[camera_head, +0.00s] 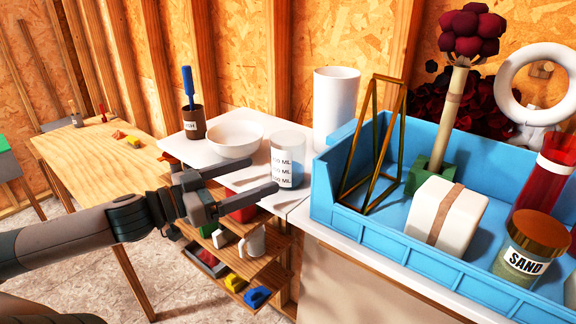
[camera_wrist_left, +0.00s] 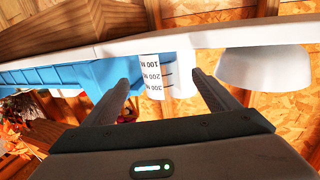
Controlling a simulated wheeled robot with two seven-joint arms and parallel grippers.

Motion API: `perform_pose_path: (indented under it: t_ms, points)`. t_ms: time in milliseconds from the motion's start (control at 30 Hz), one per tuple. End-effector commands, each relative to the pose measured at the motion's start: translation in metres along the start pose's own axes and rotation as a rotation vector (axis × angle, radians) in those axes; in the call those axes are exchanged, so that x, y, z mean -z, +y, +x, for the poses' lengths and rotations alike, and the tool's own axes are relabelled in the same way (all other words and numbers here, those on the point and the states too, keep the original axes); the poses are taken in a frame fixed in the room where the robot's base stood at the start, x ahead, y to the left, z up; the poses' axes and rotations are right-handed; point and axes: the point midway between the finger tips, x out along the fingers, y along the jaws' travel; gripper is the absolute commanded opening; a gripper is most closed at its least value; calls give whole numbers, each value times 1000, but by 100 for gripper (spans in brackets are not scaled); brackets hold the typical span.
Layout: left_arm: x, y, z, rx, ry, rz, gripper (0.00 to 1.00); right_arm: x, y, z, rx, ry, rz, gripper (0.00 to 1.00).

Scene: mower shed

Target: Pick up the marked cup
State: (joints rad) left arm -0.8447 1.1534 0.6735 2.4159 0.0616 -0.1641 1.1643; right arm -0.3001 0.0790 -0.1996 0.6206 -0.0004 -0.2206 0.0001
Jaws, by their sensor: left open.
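The marked cup (camera_head: 287,161) is a clear or whitish cup with black ML lines, standing upright on the white counter left of the blue bin. In the left wrist view the marked cup (camera_wrist_left: 153,73) appears upside down, between the two fingers. My left gripper (camera_head: 260,175) is open and empty, its fingers pointing at the cup from the left. It also shows in the left wrist view (camera_wrist_left: 160,82), with the fingertips apart on either side of the cup in the picture. My right gripper is not in view.
A white bowl (camera_head: 235,138) and a brown mug with a blue brush (camera_head: 194,122) stand left of the cup. A tall white cylinder (camera_head: 335,100) is behind it. The blue bin (camera_head: 325,190) is close on the right. Shelves with small objects (camera_head: 252,242) lie below.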

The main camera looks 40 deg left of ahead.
Motion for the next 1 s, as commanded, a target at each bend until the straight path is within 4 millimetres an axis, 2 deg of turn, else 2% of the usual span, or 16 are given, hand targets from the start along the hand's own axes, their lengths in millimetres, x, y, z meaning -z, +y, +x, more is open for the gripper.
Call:
perform_pose_path:
  t_ms: [400,1000]
  points:
    - [0,0,32,-2,2,2,81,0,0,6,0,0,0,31]
    - [1,0,66,-2,3,0,81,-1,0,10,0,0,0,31]
